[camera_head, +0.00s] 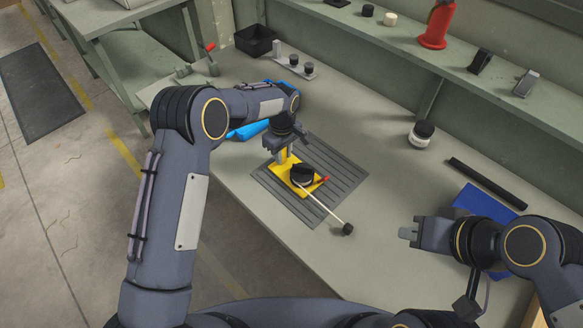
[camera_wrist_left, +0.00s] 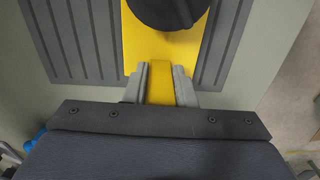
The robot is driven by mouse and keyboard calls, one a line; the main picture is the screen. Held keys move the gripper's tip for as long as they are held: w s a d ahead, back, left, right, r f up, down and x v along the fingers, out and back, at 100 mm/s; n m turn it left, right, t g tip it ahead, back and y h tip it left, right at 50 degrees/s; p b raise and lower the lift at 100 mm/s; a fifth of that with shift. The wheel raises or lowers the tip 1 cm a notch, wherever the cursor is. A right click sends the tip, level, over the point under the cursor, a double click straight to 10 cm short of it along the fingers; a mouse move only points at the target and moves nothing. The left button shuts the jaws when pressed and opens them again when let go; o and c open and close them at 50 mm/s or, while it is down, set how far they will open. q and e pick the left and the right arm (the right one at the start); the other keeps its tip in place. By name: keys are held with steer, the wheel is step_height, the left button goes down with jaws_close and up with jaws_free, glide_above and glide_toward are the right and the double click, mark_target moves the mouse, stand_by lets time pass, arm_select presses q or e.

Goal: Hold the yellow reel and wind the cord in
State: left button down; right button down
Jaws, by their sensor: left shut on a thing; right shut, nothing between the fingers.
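The yellow reel (camera_head: 300,186) lies on a grey ribbed mat (camera_head: 335,178) on the workbench. It has a dark round drum (camera_head: 302,174) and a small red part at its right side. A pale cord (camera_head: 325,208) runs from the drum toward the lower right and ends at a black knob (camera_head: 347,229) beyond the mat's edge. My left gripper (camera_head: 283,152) is shut on the yellow upright part of the reel. In the left wrist view the fingers (camera_wrist_left: 160,84) grip a yellow strip, with the drum just beyond. My right gripper (camera_head: 409,235) is shut and empty, to the right of the black knob.
A shelf with a red item (camera_head: 436,28) runs along the back. The bench between reel and jar is clear.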

arm_select(q)
steer(key=c, duration=1.1)
jaws_free()
